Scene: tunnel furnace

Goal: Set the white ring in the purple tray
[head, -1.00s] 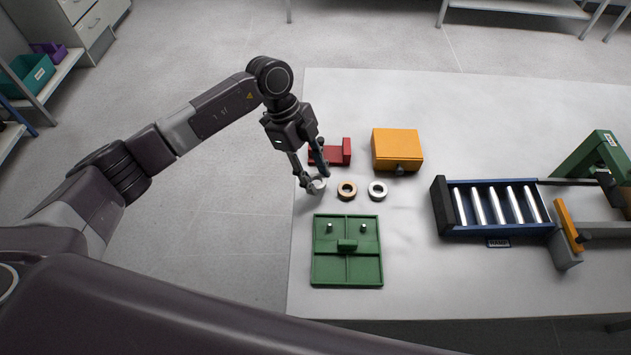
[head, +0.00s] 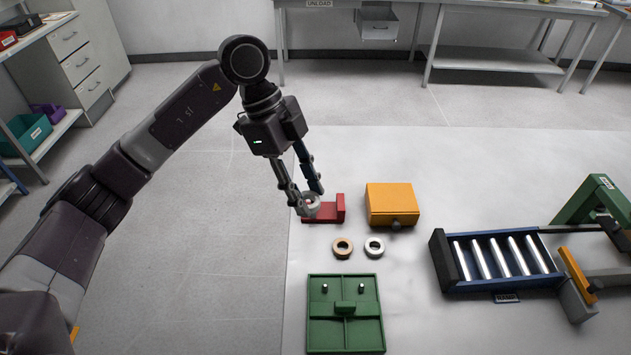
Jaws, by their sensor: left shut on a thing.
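My left gripper (head: 308,196) is shut on a white ring (head: 311,206) and holds it near the left end of the red block (head: 337,209). Whether the ring touches the block I cannot tell. No purple tray shows on the table; the tray there is green (head: 346,337), with two small pegs and a handle. A purple bin (head: 55,104) sits far left on a shelf, partly hidden behind a teal bin. My right gripper is not in view.
A copper-coloured ring (head: 342,254) and a grey metal ring (head: 374,255) lie between the red block and the green tray. A yellow box (head: 392,203) stands right of the block. A roller conveyor (head: 497,268) fills the right side. Table space behind the yellow box is clear.

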